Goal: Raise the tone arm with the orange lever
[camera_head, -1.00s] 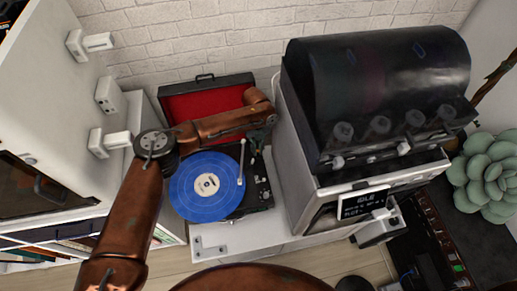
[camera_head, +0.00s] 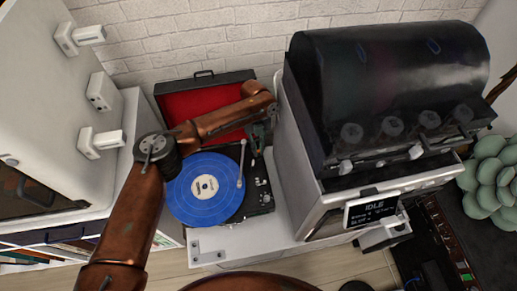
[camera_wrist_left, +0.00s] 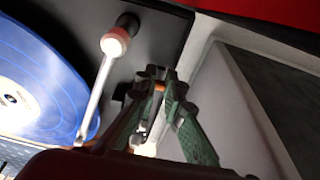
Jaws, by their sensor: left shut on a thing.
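The turntable (camera_head: 262,197) stands open on a white surface, with a blue record (camera_head: 205,211) on it. Its silver tone arm (camera_head: 241,163) lies along the record's right side. The tone arm also shows in the left wrist view (camera_wrist_left: 99,88), with a pale, red-banded knob at its far end. My left gripper (camera_head: 259,140) is over the turntable's right rear part. In the left wrist view its green fingers (camera_wrist_left: 160,76) are closed on the small orange lever (camera_wrist_left: 159,86), mostly hidden between the tips. My right gripper is not in view.
The raised red-lined lid (camera_head: 185,104) stands behind the turntable. A large machine with a dark hood (camera_head: 385,85) and a screen reading IDLE (camera_head: 371,209) stands close on the right. A white cabinet (camera_head: 40,110) is on the left.

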